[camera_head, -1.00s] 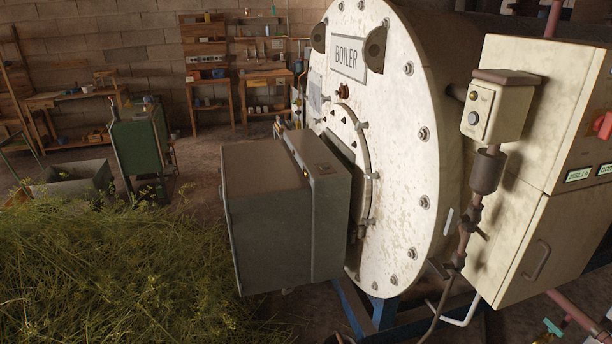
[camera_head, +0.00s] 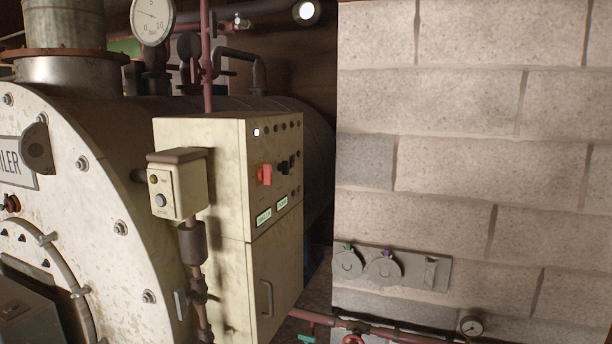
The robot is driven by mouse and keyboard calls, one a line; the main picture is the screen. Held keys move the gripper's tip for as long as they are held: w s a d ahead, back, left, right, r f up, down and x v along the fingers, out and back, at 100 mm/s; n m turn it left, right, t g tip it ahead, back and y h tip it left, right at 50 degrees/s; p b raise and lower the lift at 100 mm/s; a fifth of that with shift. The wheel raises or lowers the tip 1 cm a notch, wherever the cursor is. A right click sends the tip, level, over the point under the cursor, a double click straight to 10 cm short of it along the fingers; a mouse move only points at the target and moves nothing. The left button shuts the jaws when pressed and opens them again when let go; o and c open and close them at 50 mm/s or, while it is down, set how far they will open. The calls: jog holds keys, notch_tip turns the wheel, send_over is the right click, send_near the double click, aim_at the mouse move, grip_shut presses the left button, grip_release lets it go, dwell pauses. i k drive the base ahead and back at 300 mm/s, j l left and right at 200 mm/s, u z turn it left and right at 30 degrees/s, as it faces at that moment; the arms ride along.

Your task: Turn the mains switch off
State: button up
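A cream control cabinet (camera_head: 202,150) stands beside the boiler in the head view. Its narrow right-hand face carries a red rotary handle (camera_head: 265,174), which looks like the mains switch, though no label can be read. A black switch (camera_head: 287,164) sits just right of it. A row of small lamps runs along the top, and the leftmost lamp (camera_head: 257,132) glows white. The face is seen at a steep angle, so I cannot tell the red handle's exact setting. My gripper is not in view.
The boiler front (camera_head: 92,220) fills the left. A small box (camera_head: 179,185) with two buttons juts out before the cabinet. A block wall (camera_head: 470,140) closes the right, with grey sockets (camera_head: 383,266) low on it. A red pipe (camera_head: 390,329) runs along its foot.

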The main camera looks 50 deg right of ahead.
aim_at(265, 173)
jog(key=z, duration=1.3)
